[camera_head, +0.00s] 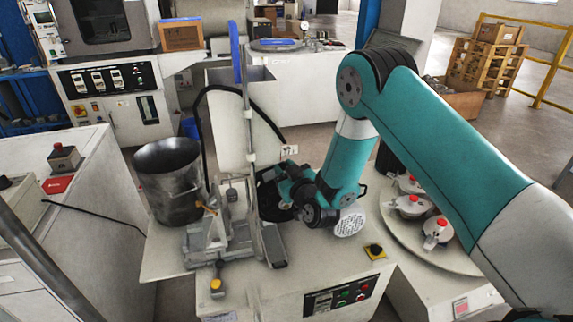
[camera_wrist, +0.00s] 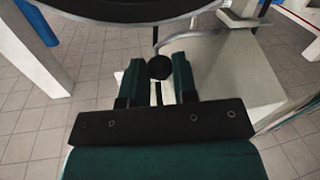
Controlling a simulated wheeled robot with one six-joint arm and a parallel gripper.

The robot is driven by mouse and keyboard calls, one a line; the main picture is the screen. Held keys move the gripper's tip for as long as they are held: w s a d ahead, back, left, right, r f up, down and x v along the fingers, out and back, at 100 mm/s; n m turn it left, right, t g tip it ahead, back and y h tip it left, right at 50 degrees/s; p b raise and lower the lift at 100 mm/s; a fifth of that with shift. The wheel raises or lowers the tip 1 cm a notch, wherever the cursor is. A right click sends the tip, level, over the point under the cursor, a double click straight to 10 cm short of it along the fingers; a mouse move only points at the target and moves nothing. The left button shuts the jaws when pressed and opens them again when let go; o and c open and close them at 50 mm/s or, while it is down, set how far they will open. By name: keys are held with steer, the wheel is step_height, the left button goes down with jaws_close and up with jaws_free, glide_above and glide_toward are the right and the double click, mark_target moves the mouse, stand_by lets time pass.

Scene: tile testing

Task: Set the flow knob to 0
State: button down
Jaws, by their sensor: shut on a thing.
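A dark round knob (camera_wrist: 159,67) sits between the two green fingers of my gripper (camera_wrist: 157,70) in the wrist view. My gripper is shut on it. I cannot read any scale or mark on the knob, so its setting does not show. In the head view my gripper (camera_head: 283,178) is at the tall test stand (camera_head: 247,130) in the middle of the bench. The arm and gripper hide the knob there.
A metal bucket (camera_head: 168,185) stands left of the stand. A perforated white disc (camera_head: 349,224) is right of my wrist. Several red-topped vessels (camera_head: 411,205) stand on a round plate further right. A yellow-and-black button (camera_head: 375,251) is at the bench front.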

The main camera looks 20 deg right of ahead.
steer(key=shift+a+r, duration=0.1)
steer(key=shift+a, duration=0.1)
steer(key=c, duration=0.9)
jaws_free()
steer(key=shift+s+a, duration=0.1)
steer(key=s+d+b, duration=0.1)
steer(key=s, duration=0.7)
steer(key=s+d+b, duration=0.2)
steer(key=s, duration=0.7)
steer(key=shift+d, duration=0.3)
